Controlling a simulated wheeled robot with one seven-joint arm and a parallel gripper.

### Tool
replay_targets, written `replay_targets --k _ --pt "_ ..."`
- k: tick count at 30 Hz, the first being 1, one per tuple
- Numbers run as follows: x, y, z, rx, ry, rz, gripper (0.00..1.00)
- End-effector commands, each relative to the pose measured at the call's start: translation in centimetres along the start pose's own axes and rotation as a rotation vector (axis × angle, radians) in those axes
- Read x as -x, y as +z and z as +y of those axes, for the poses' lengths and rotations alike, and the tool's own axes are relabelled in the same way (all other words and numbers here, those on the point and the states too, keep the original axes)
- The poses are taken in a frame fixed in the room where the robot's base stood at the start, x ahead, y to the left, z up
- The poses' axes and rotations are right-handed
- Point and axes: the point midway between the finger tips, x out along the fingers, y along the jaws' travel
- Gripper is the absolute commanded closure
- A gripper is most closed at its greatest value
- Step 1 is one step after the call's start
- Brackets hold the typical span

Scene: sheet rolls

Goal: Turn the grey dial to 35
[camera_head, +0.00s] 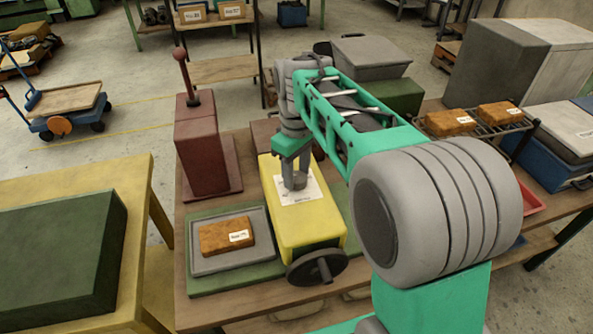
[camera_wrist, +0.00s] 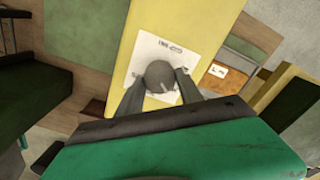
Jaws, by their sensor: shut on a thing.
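The grey dial (camera_wrist: 159,71) is a round knob on a white scale plate (camera_wrist: 150,50) on top of a yellow box (camera_head: 310,225). My gripper (camera_head: 294,182) points down at the box top, and in the wrist view its fingers (camera_wrist: 161,80) stand on either side of the dial, shut on it. A small light mark shows on the dial's lower edge in the wrist view. The print on the plate is too small to read, so I cannot tell the dial's setting. In the head view the fingers mostly hide the dial.
A black handwheel (camera_head: 317,267) sits on the box's front. Left of the box, a grey tray (camera_head: 206,267) holds an orange-brown block (camera_head: 226,236). A dark red post with a lever (camera_head: 200,145) stands behind the tray. More labelled blocks lie on a rack (camera_head: 515,127) at the right.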

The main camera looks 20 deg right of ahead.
Motion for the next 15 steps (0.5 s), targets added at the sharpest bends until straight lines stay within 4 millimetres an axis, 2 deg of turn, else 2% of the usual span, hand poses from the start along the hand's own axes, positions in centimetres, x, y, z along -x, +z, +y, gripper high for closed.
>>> replay_targets --k 6,15 --pt "0.10 -0.05 -0.02 0.079 0.001 0.002 0.98" --pt "0.09 -0.05 -0.02 0.109 0.001 0.002 0.98"
